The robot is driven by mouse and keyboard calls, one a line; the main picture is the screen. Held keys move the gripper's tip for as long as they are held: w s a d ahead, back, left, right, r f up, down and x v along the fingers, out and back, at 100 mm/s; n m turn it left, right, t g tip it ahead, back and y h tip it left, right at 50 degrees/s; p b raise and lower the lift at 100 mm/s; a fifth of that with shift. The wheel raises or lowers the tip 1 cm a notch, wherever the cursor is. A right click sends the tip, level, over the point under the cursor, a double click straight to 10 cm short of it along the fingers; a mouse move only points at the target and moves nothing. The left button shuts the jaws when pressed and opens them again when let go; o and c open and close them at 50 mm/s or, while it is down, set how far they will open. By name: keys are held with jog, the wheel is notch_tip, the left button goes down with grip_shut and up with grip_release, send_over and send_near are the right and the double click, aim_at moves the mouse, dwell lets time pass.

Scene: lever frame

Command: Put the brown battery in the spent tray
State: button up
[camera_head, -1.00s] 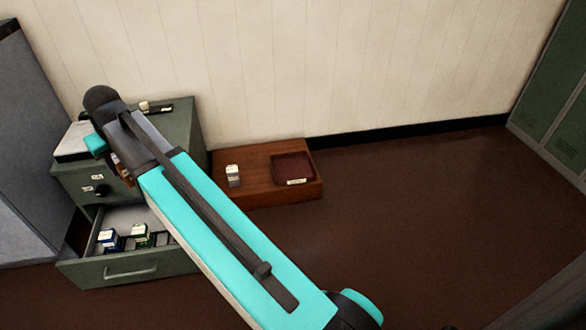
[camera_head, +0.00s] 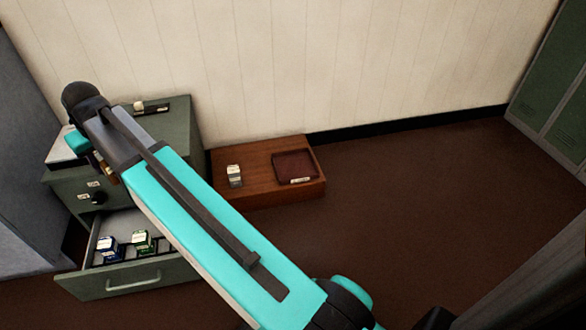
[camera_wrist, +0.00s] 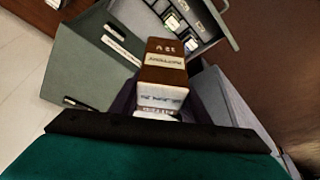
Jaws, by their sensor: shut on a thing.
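The brown battery (camera_wrist: 166,62) has a brown upper part, a pale label band and a white lower part with print. My gripper (camera_wrist: 160,92) is shut on it in the wrist view; the fingers are mostly hidden behind it. In the head view a small brown part of it (camera_head: 105,173) shows beside my wrist, in front of the green cabinet and above its open drawer. The spent tray seems to be the dark red, shallow tray (camera_head: 277,169) at the right of a low wooden platform; its front label is too small to read. It looks empty.
A white and grey battery (camera_head: 235,176) stands on the wooden platform (camera_head: 262,193), left of the tray. The cabinet's drawer (camera_head: 133,283) is open, with a blue battery (camera_head: 108,247) and a green one (camera_head: 143,242). Floor right of the platform is clear.

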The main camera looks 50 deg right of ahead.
jog(key=shift+d, duration=0.3)
